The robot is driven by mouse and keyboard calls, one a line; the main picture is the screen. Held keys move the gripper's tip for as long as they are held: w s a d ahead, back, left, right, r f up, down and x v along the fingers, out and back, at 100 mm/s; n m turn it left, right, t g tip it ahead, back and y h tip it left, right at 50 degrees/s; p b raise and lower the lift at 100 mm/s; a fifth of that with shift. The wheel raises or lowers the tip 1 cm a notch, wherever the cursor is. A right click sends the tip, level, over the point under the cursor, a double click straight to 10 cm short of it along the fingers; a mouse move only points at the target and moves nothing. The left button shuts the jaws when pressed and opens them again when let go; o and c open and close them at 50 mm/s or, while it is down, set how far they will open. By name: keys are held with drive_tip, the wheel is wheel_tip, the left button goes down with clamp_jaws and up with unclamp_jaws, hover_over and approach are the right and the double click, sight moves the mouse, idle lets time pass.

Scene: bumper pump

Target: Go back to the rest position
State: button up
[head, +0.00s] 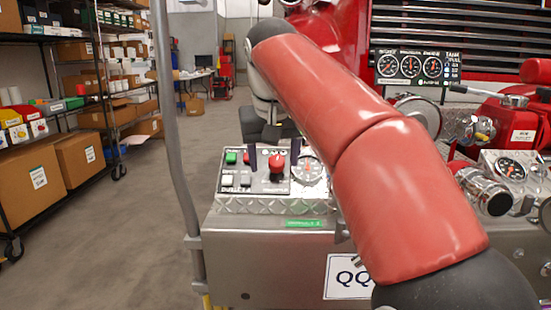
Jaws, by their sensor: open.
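My red arm reaches from the lower right to the upper left of the head view and bends down at a dark joint. My gripper (274,162) hangs at its end, with two dark fingers apart above the control panel (268,204). A red knob (277,166) on that panel shows between the fingers. I cannot tell whether the fingers touch it. Part of the gripper body is hidden behind my arm.
The panel sits on a grey metal bumper (255,260) with a vertical pole (174,130) at its left. Gauges (409,66) and a red engine body stand behind and right. Shelves with boxes (38,180) line the left. The floor (135,225) between is clear.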

drive_tip(key=shift+m+t, duration=0.3)
drive_tip(key=shift+m, duration=0.1)
drive_tip(key=s+d+f, duration=0.2)
drive_tip(key=s+d, duration=0.1)
drive_tip(key=s+d+f, duration=0.3)
drive_tip(key=d, duration=0.1)
drive_tip(key=s+d+f, duration=0.2)
drive_tip(key=s+d, duration=0.1)
drive_tip(key=s, duration=0.1)
drive_tip(key=shift+d+f, duration=0.15)
drive_tip(key=shift+f, duration=0.25)
drive_tip(key=s+d+f, duration=0.2)
drive_tip(key=s+f, duration=0.4)
drive_tip(key=f, duration=0.2)
drive_tip(key=s+d+f+m, duration=0.1)
drive_tip(key=s+d+f, duration=0.2)
drive_tip(key=s+f, duration=0.4)
drive_tip(key=shift+s+d+f+t, duration=0.2)
drive_tip(key=shift+f+t, duration=0.1)
drive_tip(key=shift+f, duration=0.55)
idle(0.8)
